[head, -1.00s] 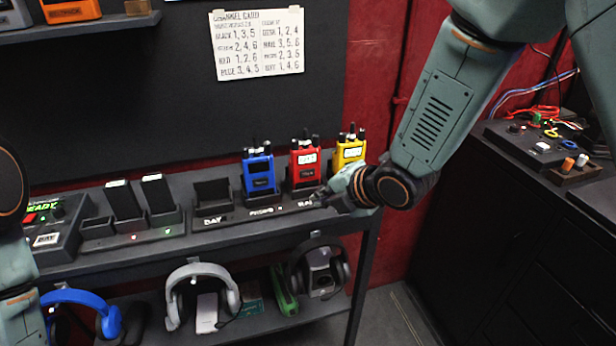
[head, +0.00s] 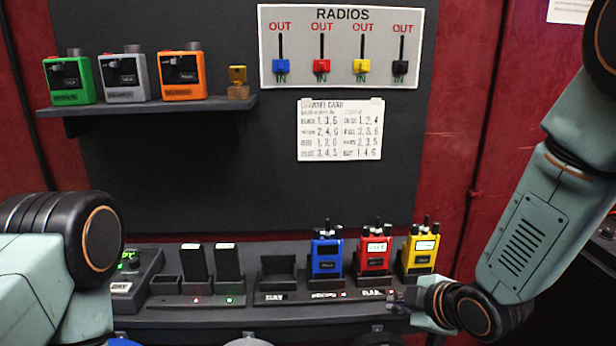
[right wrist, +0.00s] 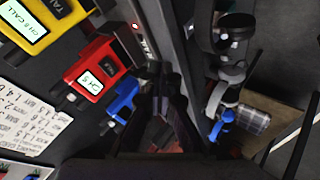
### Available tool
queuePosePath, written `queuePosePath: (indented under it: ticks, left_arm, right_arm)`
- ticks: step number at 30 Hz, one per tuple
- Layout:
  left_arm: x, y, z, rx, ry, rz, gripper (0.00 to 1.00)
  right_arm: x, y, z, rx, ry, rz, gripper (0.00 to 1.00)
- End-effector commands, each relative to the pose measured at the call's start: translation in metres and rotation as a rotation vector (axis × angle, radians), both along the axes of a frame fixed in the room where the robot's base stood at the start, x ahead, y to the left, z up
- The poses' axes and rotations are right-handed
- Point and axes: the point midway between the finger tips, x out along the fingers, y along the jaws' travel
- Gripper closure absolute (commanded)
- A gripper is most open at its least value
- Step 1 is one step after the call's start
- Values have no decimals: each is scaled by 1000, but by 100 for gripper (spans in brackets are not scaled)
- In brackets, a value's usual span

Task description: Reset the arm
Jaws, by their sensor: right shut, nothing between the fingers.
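My right gripper (head: 398,299) is shut and empty. It is at the front edge of the radio shelf (head: 230,318), just in front of and below the red radio (head: 374,250) and the yellow radio (head: 418,250). The blue radio (head: 327,254) stands to the left of the red one, beside an empty cradle (head: 278,275). In the right wrist view, the dark fingers (right wrist: 170,112) point past the red radio (right wrist: 92,80) and blue radio (right wrist: 122,101). My left arm shows at lower left in the head view, but its gripper is out of frame.
A RADIOS board (head: 340,45) with coloured sliders, all near IN, hangs above a channel card (head: 340,129). An upper shelf (head: 150,112) holds green, grey and orange devices. Two dark handsets (head: 228,263) stand in a charger. Headsets hang below the radio shelf in the right wrist view.

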Motion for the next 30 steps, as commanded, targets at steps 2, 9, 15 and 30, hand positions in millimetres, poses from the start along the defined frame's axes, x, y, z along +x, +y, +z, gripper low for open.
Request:
queuePosePath:
  ticks: [2, 9, 15, 30]
  left_arm:
    - [0, 0, -3, 0, 0, 0, 62]
    - [0, 0, -14, 0, 0, 0, 62]
    - [0, 0, -25, 0, 0, 0, 62]
    - [0, 0, -36, 0, 0, 0, 62]
  right_arm:
    - [-20, -5, -28, 127, 102, -168, 100]
    - [-117, -26, -130, 430, 432, -764, 100]
    - [-224, -43, -202, 466, 641, -1159, 100]
    - [-344, -48, -256, 310, 854, -1292, 100]
